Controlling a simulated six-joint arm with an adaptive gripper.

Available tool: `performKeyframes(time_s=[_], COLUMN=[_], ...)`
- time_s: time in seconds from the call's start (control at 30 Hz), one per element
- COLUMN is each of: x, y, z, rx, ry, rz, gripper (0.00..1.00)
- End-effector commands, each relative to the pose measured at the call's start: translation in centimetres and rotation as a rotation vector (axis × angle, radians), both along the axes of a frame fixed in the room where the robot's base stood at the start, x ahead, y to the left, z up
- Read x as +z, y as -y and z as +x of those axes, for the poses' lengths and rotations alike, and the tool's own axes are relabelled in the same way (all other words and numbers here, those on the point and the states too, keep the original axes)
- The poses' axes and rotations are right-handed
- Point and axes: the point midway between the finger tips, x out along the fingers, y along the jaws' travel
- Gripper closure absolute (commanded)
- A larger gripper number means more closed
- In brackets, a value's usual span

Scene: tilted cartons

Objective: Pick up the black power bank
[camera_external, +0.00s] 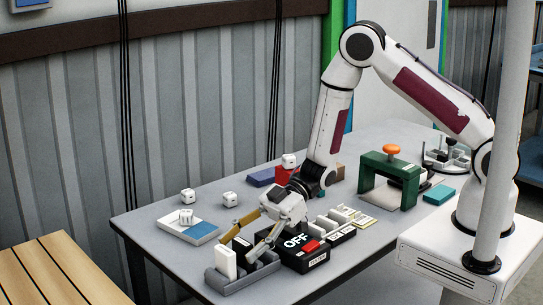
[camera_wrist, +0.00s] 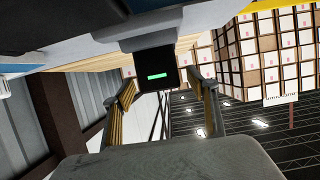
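A black block, which looks like the black power bank (camera_external: 241,244), stands in a grey slotted holder (camera_external: 239,285) at the table's front. In the wrist view a black block with a green strip (camera_wrist: 157,62) shows ahead between the fingers. My gripper (camera_external: 238,246) is low over the holder, with its fingers spread on either side of the black block. In the wrist view the fingers (camera_wrist: 163,88) are apart; I cannot tell whether either touches the block. The block's lower part is hidden by the holder.
A white block (camera_external: 226,262) stands in the holder, left of the black one. A black box marked OFF (camera_external: 296,240) with a red switch is close on the right. A green arch with an orange knob (camera_external: 388,175) stands back right.

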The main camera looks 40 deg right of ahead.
Motion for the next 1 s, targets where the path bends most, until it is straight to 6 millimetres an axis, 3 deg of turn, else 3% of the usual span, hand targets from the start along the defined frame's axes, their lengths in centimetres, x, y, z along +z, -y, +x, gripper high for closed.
performKeyframes(time_s=[0.03,0.17,0.2,0.67,1.0], x=[0.0,0.0,0.0,0.5,3.1], y=[0.0,0.0,0.0,0.0,0.0], z=[0.0,0.0,0.0,0.0,0.1], rx=[0.000,0.000,0.000,0.000,0.000], ry=[0.000,0.000,0.000,0.001,0.003], rz=[0.000,0.000,0.000,0.001,0.002], gripper=[0.52,0.86,0.88,0.88,0.88])
